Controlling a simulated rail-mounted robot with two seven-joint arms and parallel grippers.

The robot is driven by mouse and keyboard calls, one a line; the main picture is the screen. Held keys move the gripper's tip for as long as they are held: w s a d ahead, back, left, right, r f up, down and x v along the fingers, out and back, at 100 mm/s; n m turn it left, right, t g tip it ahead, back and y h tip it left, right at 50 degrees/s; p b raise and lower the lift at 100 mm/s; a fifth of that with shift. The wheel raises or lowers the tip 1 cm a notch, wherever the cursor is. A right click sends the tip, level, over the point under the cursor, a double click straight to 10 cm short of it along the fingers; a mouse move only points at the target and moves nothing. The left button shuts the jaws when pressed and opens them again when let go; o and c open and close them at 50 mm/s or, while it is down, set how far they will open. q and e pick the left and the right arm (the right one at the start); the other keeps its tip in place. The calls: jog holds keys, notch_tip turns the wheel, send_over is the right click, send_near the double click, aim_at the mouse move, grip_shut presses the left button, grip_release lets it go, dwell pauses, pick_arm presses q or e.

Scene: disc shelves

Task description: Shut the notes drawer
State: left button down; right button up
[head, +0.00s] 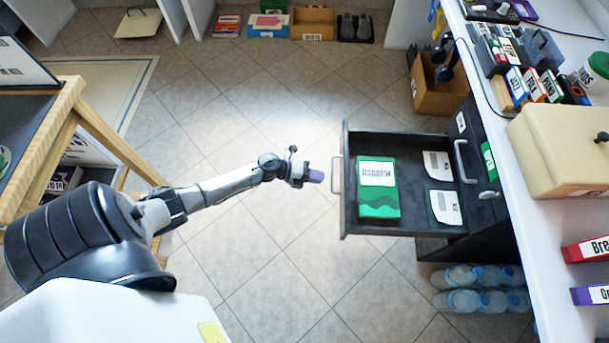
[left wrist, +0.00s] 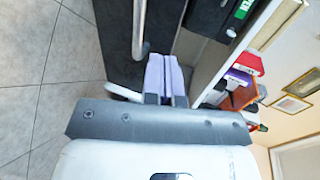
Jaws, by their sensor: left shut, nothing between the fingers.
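A black drawer (head: 344,215) stands pulled out from the dark cabinet under the white counter. No label naming it is readable. It holds a green and white box (head: 377,205) and two white labelled items (head: 445,206). Its silver handle (head: 336,175) is on the front, facing left. My left gripper (head: 318,176) is shut and empty, just left of the handle. In the left wrist view, the purple fingers (left wrist: 165,77) are together, close to a dark front and beside a silver handle (left wrist: 139,30). I cannot tell whether they touch. My right gripper is out of view.
Water bottles (head: 480,288) lie on the floor below the cabinet. A cardboard box (head: 437,95) stands behind the drawer. The white counter (head: 520,200) runs along the right, with a beige box (head: 560,145). The tiled floor left of the drawer is clear.

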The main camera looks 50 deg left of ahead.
aim_at(344, 180)
pick_arm(q)
jog(key=x, duration=0.1)
jog(key=b+x, duration=0.1)
jog(key=x, duration=0.3)
jog(key=shift+r+b, duration=0.3)
jog(key=shift+r, duration=0.05)
jog(key=shift+w+d, duration=0.45)
jog(key=shift+w, duration=0.05)
jog(key=shift+w+r, duration=0.1)
jog(key=shift+w, duration=0.05)
